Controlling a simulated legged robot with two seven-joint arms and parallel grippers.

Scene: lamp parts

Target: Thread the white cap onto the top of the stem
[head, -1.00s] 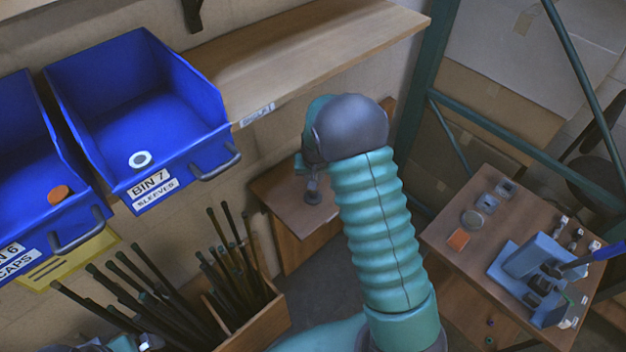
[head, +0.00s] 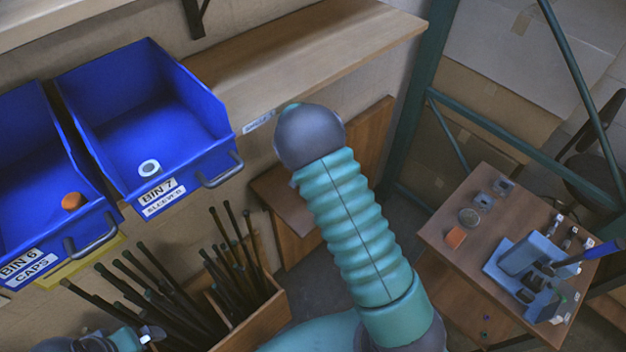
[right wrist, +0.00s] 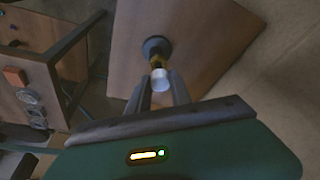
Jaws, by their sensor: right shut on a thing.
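The white cap (right wrist: 161,81) is between the fingertips of my right gripper (right wrist: 160,88), which is shut on it in the right wrist view. In the head view my right forearm hides the right gripper, cap and stem. Part of my left arm shows at the bottom left, without clear fingers.
Blue bins labelled caps (head: 30,268) and sleeves (head: 192,168) hold an orange piece (head: 73,201) and a white ring (head: 149,167). A wooden box (head: 250,318) of dark rods stands below. A side table (head: 455,268) with small parts is at right, beside a green metal frame (head: 425,110).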

